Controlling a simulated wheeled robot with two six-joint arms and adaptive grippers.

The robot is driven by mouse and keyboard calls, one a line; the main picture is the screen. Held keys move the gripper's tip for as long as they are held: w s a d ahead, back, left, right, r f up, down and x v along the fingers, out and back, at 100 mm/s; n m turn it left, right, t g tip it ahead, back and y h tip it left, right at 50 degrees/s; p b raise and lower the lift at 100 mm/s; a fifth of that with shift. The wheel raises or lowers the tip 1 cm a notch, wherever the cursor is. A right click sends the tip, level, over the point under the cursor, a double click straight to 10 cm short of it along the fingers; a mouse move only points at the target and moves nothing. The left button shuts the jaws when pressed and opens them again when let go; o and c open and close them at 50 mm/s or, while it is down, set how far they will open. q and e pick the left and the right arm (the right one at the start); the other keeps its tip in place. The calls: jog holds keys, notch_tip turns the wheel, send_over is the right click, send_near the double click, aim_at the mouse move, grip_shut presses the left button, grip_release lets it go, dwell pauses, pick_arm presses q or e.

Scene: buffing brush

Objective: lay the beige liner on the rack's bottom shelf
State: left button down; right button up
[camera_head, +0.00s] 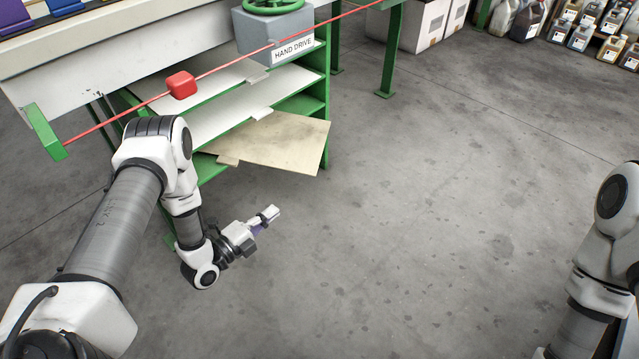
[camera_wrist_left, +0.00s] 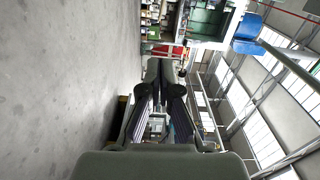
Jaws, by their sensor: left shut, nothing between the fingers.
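The beige liner (camera_head: 272,142) is a thin, flat board with a small tab at its left. It lies askew at the lowest visible level of the green rack (camera_head: 314,82), with part of it jutting out past the front. Its back part is hidden inside the rack, and I cannot tell how much of it rests on the bottom shelf (camera_head: 208,168). My left gripper (camera_head: 271,213) is shut and empty, in front of the rack and apart from the liner. Its closed fingers also show in the left wrist view (camera_wrist_left: 158,80). My right gripper is not in view.
White liners (camera_head: 230,110) lie on the shelves above. A red line with a red block (camera_head: 181,85) crosses before the rack. A grey box (camera_head: 270,35) labelled HAND DRIVE with a green wheel sits above. The concrete floor (camera_head: 440,190) to the right is clear.

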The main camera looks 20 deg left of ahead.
pick_arm(q)
jog(key=w+a+b+x, duration=0.1)
jog(key=a+b+x, duration=0.1)
jog(key=b+x, duration=0.6)
jog(key=w+d, duration=0.1)
jog(key=w, duration=0.3)
jog(key=shift+w+d+m, duration=0.2)
jog(key=shift+w+m, duration=0.05)
jog(key=shift+m, duration=0.15)
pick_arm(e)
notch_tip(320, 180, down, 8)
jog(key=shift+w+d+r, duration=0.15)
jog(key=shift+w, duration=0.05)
